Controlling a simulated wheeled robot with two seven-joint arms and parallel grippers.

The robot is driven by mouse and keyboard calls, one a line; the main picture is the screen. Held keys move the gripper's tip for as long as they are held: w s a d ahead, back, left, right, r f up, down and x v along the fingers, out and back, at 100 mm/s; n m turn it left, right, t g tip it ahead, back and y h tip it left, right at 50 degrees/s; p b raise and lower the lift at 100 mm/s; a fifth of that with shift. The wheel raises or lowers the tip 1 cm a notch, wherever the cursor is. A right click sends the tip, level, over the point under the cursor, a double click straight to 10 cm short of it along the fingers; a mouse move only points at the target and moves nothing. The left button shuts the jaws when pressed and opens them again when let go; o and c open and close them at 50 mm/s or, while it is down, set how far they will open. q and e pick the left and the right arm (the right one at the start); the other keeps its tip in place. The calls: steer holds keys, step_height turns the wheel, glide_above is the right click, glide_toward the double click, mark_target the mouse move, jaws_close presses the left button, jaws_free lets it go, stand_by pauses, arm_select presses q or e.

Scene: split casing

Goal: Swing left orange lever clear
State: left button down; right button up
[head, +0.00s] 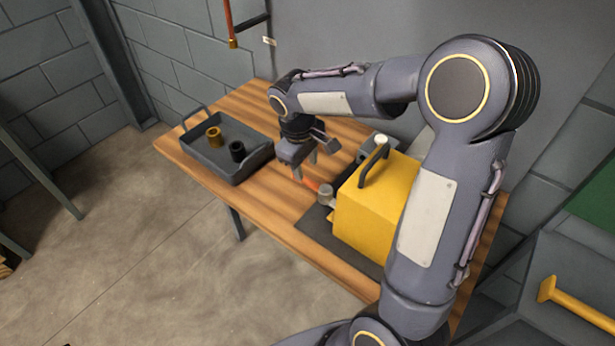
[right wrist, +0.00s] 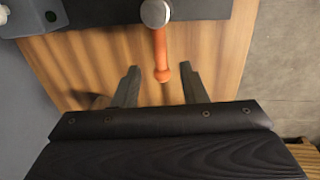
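The yellow casing (head: 368,217) with a black handle (head: 374,165) stands on a dark mat (head: 313,230) on the wooden table. An orange lever (head: 309,183) sticks out from a silver pivot (head: 325,194) at its left side. In the right wrist view the lever (right wrist: 160,52) points from the pivot (right wrist: 155,12) toward my gripper. My right gripper (head: 305,167) is open above the table at the lever's free end. In the wrist view its fingers (right wrist: 162,86) lie on either side of the lever's tip, apart from it. My left gripper is not in view.
A grey tray (head: 212,166) at the table's left end holds a brass ring (head: 214,136) and a black cylinder (head: 237,151). A grey wall stands behind the table. A yellow T-shaped part (head: 580,303) lies at the far right. Table between tray and mat is clear.

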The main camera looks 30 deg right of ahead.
mark_target(308, 180)
steer(key=f, duration=0.5)
steer(key=shift+w+d+f, duration=0.1)
steer(key=shift+d+f, duration=0.15)
steer(key=shift+d, duration=0.15)
jaws_close()
